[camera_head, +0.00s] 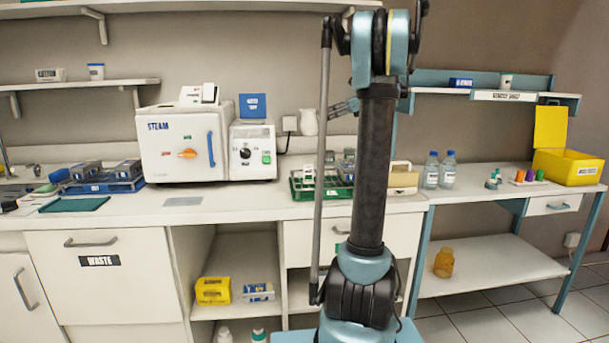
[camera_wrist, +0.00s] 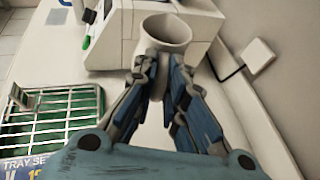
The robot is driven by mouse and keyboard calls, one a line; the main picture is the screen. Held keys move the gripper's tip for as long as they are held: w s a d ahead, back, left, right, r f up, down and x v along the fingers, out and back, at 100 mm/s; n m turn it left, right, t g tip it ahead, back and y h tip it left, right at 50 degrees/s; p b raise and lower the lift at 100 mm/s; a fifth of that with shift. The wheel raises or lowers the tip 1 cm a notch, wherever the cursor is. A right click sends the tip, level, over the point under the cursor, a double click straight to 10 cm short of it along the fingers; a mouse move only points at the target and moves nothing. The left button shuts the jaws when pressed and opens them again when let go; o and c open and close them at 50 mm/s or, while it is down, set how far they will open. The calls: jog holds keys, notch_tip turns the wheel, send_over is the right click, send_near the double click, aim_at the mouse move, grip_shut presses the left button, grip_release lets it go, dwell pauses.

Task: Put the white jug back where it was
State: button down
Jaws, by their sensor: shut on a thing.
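The white jug (camera_head: 308,122) is in front of the back wall, just right of the printer-like white unit with a dial, and appears raised above the counter in the head view. In the wrist view its round open mouth (camera_wrist: 167,30) faces the camera. My gripper (camera_wrist: 160,62) is shut on the jug, with blue-grey fingers on either side of its near part. In the head view my gripper (camera_head: 335,111) reaches the jug from the right, partly hidden by my arm. The jug's underside is hidden in the wrist view.
The white steam unit (camera_head: 185,145) and dial unit (camera_head: 253,150) stand left of the jug. A green wire rack (camera_head: 303,190) stands on the counter (camera_head: 235,199) below; it shows at left in the wrist view (camera_wrist: 55,120). A wall socket (camera_head: 290,124) with a cable is close by.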

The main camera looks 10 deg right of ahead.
aim_at(319, 128)
jog(key=shift+m+t, duration=0.6)
jog(key=a+f, duration=0.1)
jog(key=f, duration=0.2)
jog(key=a+f, duration=0.1)
jog(key=f, duration=0.1)
jog(key=shift+a, duration=0.35)
jog(key=shift+h, duration=0.3)
notch_tip(319, 128, down, 10)
jog(key=shift+a+f, duration=0.1)
jog(key=c, duration=1.6)
grip_release()
jog(key=shift+c, duration=0.2)
jog(key=v, duration=1.2)
jog(key=shift+s, duration=0.1)
